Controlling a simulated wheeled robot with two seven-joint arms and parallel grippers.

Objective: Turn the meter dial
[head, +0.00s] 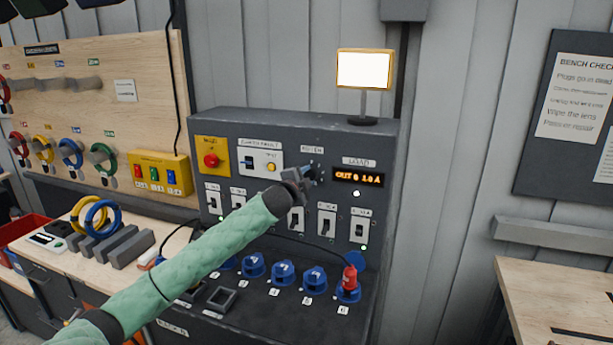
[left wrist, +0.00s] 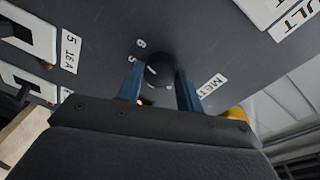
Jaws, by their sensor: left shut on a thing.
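The meter dial (left wrist: 160,70) is a dark round knob on the grey panel, seen between my left gripper's two blue fingers in the left wrist view. Numbers and a label starting "MET" are printed around it. My left gripper (head: 308,178) is shut on the dial in the head view, and its fingers show in the left wrist view (left wrist: 160,88). In the head view the gripper hides most of the dial. A load display (head: 358,178) right of it glows with orange text, which seems to read "OUT 6 1.0 A". My right gripper is not in view.
The grey test bench (head: 384,135) carries a row of switches and several blue sockets (head: 283,272), one holding a red plug (head: 350,278). A lit screen (head: 364,70) stands on top. A wooden bench with cable coils (head: 97,217) is at left.

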